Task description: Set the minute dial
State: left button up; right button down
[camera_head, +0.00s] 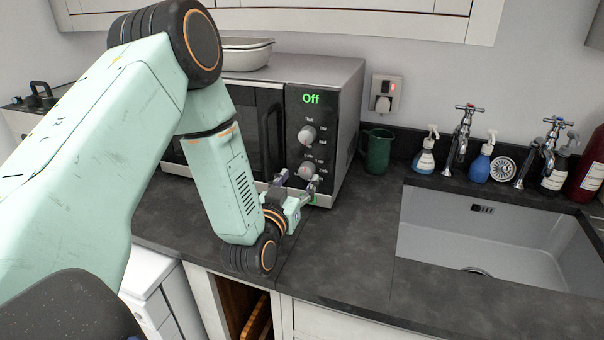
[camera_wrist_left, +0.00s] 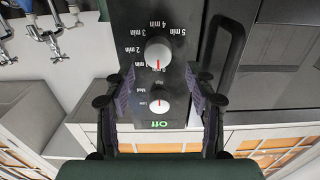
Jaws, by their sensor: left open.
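The minute dial (camera_head: 307,169) is the lower round grey knob on the microwave's (camera_head: 325,75) dark control panel. In the left wrist view, which is upside down, the minute dial (camera_wrist_left: 158,53) has labels up to 5 min around it, and its red mark points close to 0 min. A smaller power dial (camera_wrist_left: 160,104), labelled Low and Med, sits between it and a green "Off" display. My left gripper (camera_head: 298,181) is open and empty, in front of the panel just below the minute dial. Its fingers (camera_wrist_left: 159,85) spread to either side of the panel. My right gripper is out of view.
The microwave's door handle (camera_wrist_left: 226,62) stands beside the panel. A green mug (camera_head: 378,151) is right of the microwave, by a wall socket (camera_head: 385,93). A sink (camera_head: 490,235) with taps and bottles lies further right. The counter front (camera_head: 340,245) is clear.

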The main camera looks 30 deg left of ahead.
aim_at(305, 172)
pick_arm(q)
jog(key=x, duration=0.3)
jog(key=shift+w+d+f, duration=0.1)
jog(key=shift+w+f, duration=0.1)
jog(key=shift+w, duration=0.15)
jog(key=shift+s+r, duration=0.2)
jog(key=shift+s, duration=0.1)
jog(key=shift+w+f, duration=0.15)
jog(key=shift+w, duration=0.1)
jog(key=c, duration=0.9)
jog(key=shift+c, duration=1.1)
jog(key=shift+m, duration=0.3)
